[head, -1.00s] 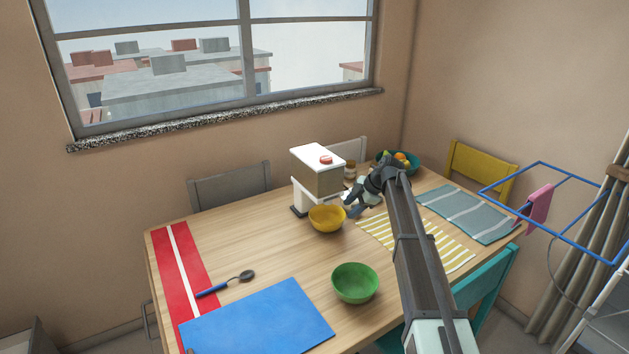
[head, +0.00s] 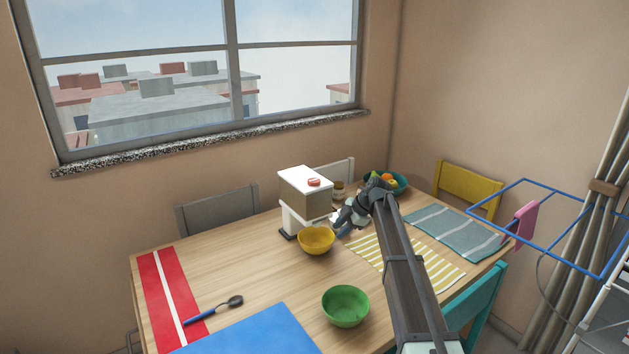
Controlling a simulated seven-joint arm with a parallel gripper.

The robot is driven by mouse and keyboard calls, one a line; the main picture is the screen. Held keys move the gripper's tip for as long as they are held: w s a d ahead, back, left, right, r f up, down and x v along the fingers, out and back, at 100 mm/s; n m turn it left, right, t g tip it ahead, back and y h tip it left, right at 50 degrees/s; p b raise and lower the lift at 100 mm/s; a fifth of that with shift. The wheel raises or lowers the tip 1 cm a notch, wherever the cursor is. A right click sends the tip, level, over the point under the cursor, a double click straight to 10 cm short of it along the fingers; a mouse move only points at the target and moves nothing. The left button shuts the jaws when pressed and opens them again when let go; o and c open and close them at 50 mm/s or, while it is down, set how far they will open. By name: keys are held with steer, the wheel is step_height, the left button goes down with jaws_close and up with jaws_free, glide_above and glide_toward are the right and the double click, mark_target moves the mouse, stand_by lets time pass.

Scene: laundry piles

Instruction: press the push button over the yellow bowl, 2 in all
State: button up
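A white and brown dispenser (head: 305,204) stands near the back of the table. Its red push button (head: 314,182) is on the white top. The yellow bowl (head: 316,241) sits on the table at the dispenser's front, below its overhanging body. My gripper (head: 342,231) is just right of the dispenser and the yellow bowl, low and pointing down to the left. It is small and dark in this view, so I cannot tell whether its fingers are apart. I see nothing held in it.
A green bowl (head: 345,306) stands at the front. A teal bowl of fruit (head: 399,184) and a small jar (head: 339,188) are behind my arm. The table left of the dispenser is clear.

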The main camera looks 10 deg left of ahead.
jaws_close()
stand_by(1.4)
